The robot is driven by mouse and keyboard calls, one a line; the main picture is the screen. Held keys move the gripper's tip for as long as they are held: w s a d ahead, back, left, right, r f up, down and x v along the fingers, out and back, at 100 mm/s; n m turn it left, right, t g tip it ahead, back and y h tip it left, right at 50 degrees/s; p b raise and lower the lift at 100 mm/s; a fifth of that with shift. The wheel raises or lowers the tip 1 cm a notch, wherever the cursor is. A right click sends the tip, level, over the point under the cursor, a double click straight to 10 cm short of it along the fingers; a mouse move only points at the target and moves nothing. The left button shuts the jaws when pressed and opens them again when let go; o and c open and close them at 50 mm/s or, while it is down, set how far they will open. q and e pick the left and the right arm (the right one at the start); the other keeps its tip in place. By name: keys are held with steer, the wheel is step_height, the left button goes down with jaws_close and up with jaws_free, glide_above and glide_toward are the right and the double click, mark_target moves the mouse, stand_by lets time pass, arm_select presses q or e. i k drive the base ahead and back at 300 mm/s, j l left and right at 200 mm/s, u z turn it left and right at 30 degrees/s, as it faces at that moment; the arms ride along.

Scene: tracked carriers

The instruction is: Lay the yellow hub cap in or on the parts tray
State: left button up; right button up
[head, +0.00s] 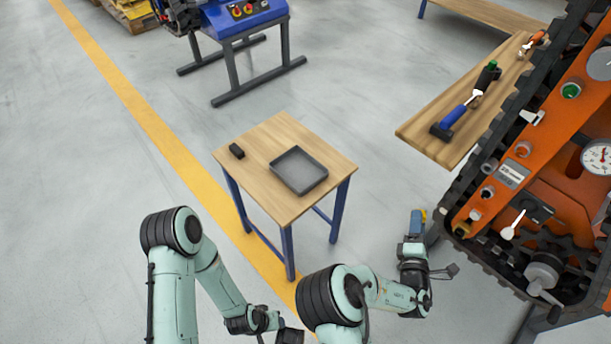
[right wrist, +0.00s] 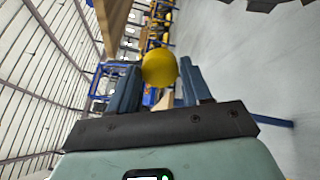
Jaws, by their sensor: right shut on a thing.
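The yellow hub cap (right wrist: 160,67) is held between the blue fingers of my right gripper (right wrist: 158,84) in the right wrist view. In the head view my right gripper (head: 417,222) is at the lower right, beside the orange tracked machine and right of the small table. Only a sliver of yellow shows at its fingertips there. The parts tray (head: 299,171) is a shallow grey square tray on the small table, and it looks empty. My left gripper (head: 288,336) is at the bottom edge, partly cut off, its fingers unclear.
A small black block (head: 237,151) lies left of the tray on the small wooden table (head: 270,137). The orange tracked machine (head: 545,170) fills the right side. A wooden bench (head: 440,130) with tools stands near it. The floor between is clear.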

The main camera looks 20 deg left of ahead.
mark_target(290, 165)
steer(key=i+l, duration=0.1)
steer(key=l, duration=0.15)
steer(key=i+l+u, duration=0.1)
steer(key=l, duration=0.2)
steer(key=u, duration=2.45)
